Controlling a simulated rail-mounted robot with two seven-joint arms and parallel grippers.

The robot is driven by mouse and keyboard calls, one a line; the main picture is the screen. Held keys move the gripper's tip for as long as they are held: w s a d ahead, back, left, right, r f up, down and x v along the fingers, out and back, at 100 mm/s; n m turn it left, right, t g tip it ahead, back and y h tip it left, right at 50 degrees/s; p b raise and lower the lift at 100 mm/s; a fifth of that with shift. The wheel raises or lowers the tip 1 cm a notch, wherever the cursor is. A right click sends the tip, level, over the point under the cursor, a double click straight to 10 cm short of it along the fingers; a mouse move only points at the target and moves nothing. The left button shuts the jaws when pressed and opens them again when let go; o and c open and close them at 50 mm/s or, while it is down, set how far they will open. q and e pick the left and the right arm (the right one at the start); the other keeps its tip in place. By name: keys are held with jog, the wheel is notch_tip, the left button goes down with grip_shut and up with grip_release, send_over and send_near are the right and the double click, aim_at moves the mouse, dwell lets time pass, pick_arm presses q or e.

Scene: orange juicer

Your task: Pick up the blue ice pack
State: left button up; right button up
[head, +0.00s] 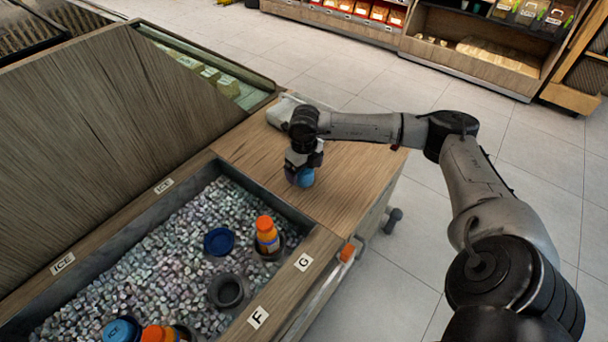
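My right gripper (303,167) points down over the wooden counter to the right of the ice bin. A rounded blue and purplish thing (306,178) shows right at its fingertips, mostly hidden by the gripper. I cannot tell whether the fingers are closed on it or whether it touches the counter. A blue round pack with "ICE" lettering (119,331) lies at the bottom edge of the bin. My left gripper is not in view.
The ice bin (30,306) holds a dark blue round holder (218,242), a dark empty holder (227,291) and an orange-capped bottle (267,236). Another orange cap (153,334) sits beside the ICE pack. A pale device (284,108) stands behind my gripper. The counter's right part (358,172) is clear.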

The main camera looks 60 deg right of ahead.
jog(key=c, duration=1)
jog(key=shift+r, duration=0.1)
